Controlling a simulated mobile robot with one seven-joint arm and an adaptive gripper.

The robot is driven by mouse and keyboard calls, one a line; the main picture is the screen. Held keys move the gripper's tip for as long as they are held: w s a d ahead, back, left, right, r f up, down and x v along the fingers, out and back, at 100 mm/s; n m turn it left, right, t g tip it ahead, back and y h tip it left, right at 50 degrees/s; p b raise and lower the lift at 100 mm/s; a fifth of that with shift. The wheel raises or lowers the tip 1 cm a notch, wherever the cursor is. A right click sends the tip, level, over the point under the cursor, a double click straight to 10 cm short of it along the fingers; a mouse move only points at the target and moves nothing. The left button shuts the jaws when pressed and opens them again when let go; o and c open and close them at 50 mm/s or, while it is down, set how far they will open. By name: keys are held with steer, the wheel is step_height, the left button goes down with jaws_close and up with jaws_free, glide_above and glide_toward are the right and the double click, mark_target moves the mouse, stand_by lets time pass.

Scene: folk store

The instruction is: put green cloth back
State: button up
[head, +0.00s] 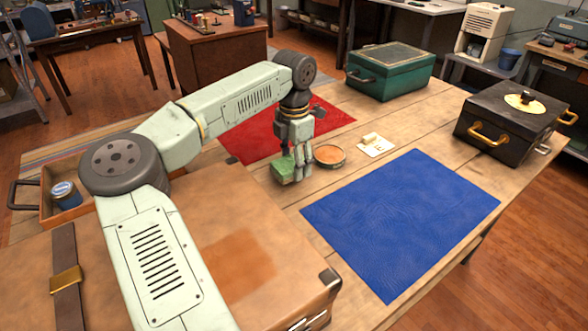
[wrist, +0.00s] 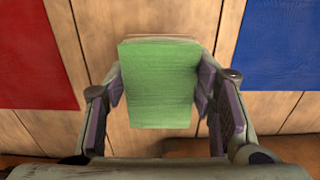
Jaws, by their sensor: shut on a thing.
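The green cloth (head: 284,171) is a small folded green block between the fingers of my gripper (head: 293,160). In the wrist view the green cloth (wrist: 158,84) fills the space between the two fingers of my gripper (wrist: 160,100), which are shut on it from both sides. In the head view the gripper points down over bare wooden table between the red mat and the blue mat. I cannot tell whether the cloth touches the table.
The red mat (head: 258,138) lies behind the gripper and the blue mat (head: 400,218) to its right. A green case (head: 391,73), a black box (head: 503,123) and a brown suitcase (head: 255,235) surround the area.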

steer(key=shift+f+p, duration=0.35)
steer(key=shift+f, duration=1.2)
steer(key=shift+f, duration=0.1)
steer(key=shift+f, duration=0.15)
steer(key=o, duration=1.2)
step_height(320, 180, up, 13)
steer(key=shift+f+b, duration=0.2)
steer(key=shift+b, duration=1)
